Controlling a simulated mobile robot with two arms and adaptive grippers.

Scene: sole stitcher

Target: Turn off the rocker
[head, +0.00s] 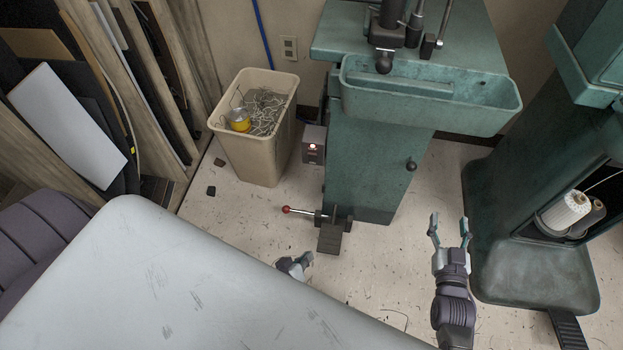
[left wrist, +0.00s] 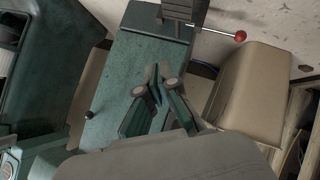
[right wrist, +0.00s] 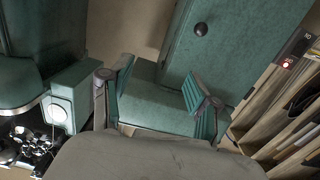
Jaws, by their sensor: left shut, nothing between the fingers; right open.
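A small dark switch box (head: 313,145) with a lit red part is on the left side of the green machine (head: 370,170) in the head view. The box and its red light also show at the right edge of the right wrist view (right wrist: 288,62). The rocker's exact position is too small to tell. My left gripper (head: 305,259) is below the box, mostly hidden behind the grey tabletop; its fingers are shut and empty in the left wrist view (left wrist: 160,72). My right gripper (head: 449,224) is open and empty, right of the machine's base and apart from the box.
A beige bin (head: 250,160) with wire scraps stands left of the box. A lever with a red ball (head: 286,209) and a pedal (head: 330,240) stick out low on the machine. The grey tabletop (head: 150,290) fills the lower left. Another green machine (head: 530,250) stands at right.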

